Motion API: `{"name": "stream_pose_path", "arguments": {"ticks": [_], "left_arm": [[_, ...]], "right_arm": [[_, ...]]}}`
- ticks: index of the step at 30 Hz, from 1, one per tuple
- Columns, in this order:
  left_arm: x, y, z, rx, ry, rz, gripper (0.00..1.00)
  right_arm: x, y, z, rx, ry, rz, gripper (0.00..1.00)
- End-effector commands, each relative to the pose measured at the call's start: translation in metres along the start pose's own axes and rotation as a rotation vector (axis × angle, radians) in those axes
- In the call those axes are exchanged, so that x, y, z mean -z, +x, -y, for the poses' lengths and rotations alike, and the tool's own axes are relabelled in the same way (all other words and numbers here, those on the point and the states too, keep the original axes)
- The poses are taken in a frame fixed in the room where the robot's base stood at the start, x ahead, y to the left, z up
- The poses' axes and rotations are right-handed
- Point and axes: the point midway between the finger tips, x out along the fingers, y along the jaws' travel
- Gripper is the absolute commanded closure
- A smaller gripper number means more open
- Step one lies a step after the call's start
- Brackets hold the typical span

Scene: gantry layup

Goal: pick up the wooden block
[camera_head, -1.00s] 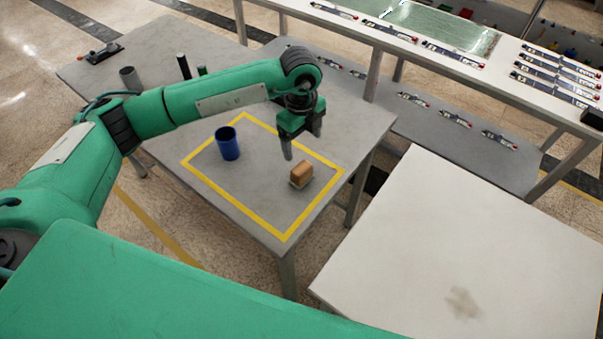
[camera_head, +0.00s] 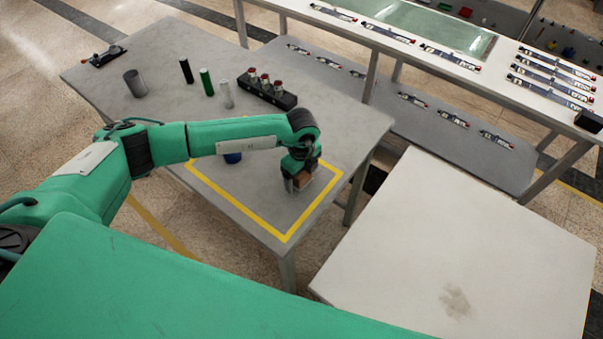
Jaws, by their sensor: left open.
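The wooden block (camera_head: 303,180) is on the grey table (camera_head: 230,120), inside the yellow taped outline (camera_head: 240,208) near its right side. My left gripper (camera_head: 298,186) is down at the block, pointing downward, and is open. One finger shows at the block's left side and covers part of it. The other finger is hard to make out, and I cannot tell whether either finger touches the block. My right gripper is not in view.
A blue cup (camera_head: 233,158) is mostly hidden behind my left forearm. A grey cup (camera_head: 135,83), a black cylinder (camera_head: 186,71), a green cylinder (camera_head: 206,82) and a black holder (camera_head: 267,92) stand farther back.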

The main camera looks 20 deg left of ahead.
Motion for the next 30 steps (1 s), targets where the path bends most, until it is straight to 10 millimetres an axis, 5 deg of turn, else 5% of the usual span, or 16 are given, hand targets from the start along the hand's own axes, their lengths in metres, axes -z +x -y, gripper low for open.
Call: {"name": "stream_pose_path", "arguments": {"ticks": [9,17,30], "left_arm": [[0.0,0.007,0.0,0.0,0.001,-0.001,0.18],[0.0,0.007,0.0,0.0,0.001,-0.001,0.68],[0.0,-0.003,0.001,0.002,0.001,-0.001,0.68]], "right_arm": [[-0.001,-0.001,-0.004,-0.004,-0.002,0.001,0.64],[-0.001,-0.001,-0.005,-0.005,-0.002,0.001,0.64],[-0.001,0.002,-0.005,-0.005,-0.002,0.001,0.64]]}}
